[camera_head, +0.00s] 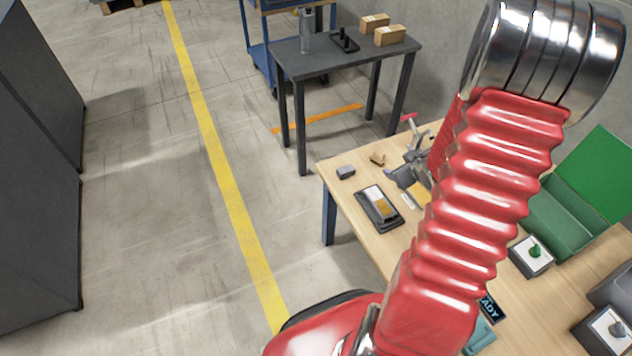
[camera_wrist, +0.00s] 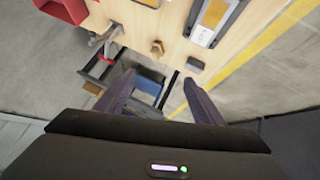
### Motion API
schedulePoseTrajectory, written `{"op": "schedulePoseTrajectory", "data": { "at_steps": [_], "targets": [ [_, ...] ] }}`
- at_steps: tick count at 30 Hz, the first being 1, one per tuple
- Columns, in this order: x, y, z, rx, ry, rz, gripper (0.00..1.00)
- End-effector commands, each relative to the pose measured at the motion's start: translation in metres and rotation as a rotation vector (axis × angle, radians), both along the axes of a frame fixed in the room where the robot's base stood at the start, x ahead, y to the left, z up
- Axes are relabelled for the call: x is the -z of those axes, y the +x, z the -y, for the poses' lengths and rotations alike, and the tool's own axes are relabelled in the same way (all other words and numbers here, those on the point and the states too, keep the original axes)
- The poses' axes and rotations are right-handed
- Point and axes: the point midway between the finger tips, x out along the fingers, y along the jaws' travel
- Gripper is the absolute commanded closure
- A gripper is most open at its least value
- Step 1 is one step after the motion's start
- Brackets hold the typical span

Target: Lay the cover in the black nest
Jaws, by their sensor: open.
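The black nest (camera_head: 368,213) is a shallow black tray on the wooden table, left of my red arm. A flat silver and amber piece (camera_head: 383,206) lies in it; I take this as the cover but cannot be sure. The same piece shows at the top of the wrist view (camera_wrist: 214,14), cut off by the frame edge. My gripper (camera_wrist: 159,77) is open, with two dark fingers apart and nothing between them. It is over the table's far edge, away from the nest. In the head view my arm hides part of that area.
A grey block (camera_head: 345,172) and a small brown piece (camera_head: 377,159) lie near the table's far end. A metal clamp (camera_wrist: 103,40) stands beside them. A green box (camera_head: 562,222) and a switch box (camera_head: 532,254) are at right. A dark side table (camera_head: 345,60) stands beyond.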

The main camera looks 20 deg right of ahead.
Motion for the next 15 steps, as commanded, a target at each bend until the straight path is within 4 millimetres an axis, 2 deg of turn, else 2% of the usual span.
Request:
{"op": "schedulePoseTrajectory", "data": {
  "at_steps": [1,6,15],
  "targets": [
    [-0.015,0.006,-0.005,0.004,-0.016,-0.006,0.38],
    [-0.053,0.013,-0.022,0.045,-0.044,-0.039,0.38],
    [-0.118,0.014,-0.067,0.112,-0.05,-0.072,0.38]
  ]
}}
